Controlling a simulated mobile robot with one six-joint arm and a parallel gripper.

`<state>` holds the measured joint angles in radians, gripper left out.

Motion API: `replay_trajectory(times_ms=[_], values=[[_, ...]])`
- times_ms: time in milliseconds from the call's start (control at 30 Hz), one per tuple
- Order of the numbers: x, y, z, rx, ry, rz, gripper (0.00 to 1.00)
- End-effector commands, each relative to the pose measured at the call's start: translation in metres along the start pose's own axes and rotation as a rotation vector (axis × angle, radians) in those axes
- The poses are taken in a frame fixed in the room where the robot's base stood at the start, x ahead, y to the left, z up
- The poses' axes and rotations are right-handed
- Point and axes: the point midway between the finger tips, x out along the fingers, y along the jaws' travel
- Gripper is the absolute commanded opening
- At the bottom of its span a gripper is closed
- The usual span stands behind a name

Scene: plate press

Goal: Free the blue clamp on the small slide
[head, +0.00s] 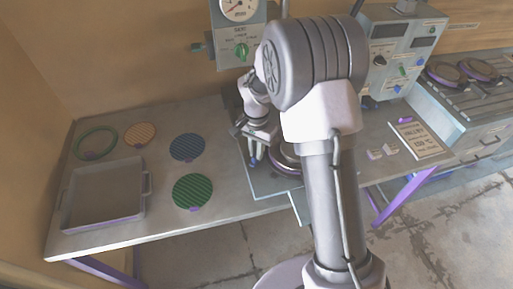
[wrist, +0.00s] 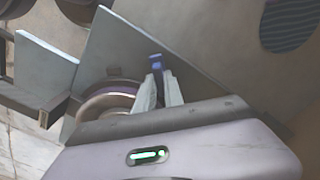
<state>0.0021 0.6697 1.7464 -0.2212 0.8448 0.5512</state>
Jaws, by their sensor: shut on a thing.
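The blue clamp (wrist: 156,61) shows as a small dark blue piece between my gripper's fingertips in the wrist view. My gripper (wrist: 161,80) is shut on it, with two pale fingers close together. In the head view my gripper (head: 254,158) points down over the left part of a blue-grey plate (head: 268,184), and only a bit of blue shows at the fingers. The same plate fills the middle of the wrist view (wrist: 112,50). A round metal piece with a purple band (wrist: 104,103) sits beside the fingers. My arm hides much of the press area, and I cannot make out the slide's edges.
A grey tray (head: 68,205), a green ring (head: 80,156), and orange (head: 140,135), blue (head: 187,147) and green (head: 192,190) discs lie on the table's left. A gauge panel (head: 227,48) stands behind. A control box (head: 374,60) and hot plates (head: 445,73) are right.

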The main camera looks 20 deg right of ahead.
Motion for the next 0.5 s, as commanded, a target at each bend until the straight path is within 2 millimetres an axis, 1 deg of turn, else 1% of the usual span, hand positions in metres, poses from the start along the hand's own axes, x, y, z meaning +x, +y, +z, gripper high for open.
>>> replay_trajectory(times_ms=[33,500], values=[[-0.0022,0.0000,-0.0001,-0.042,0.000,0.000,0.00],[-0.0019,-0.0001,0.0000,-0.471,0.000,0.000,0.00]])
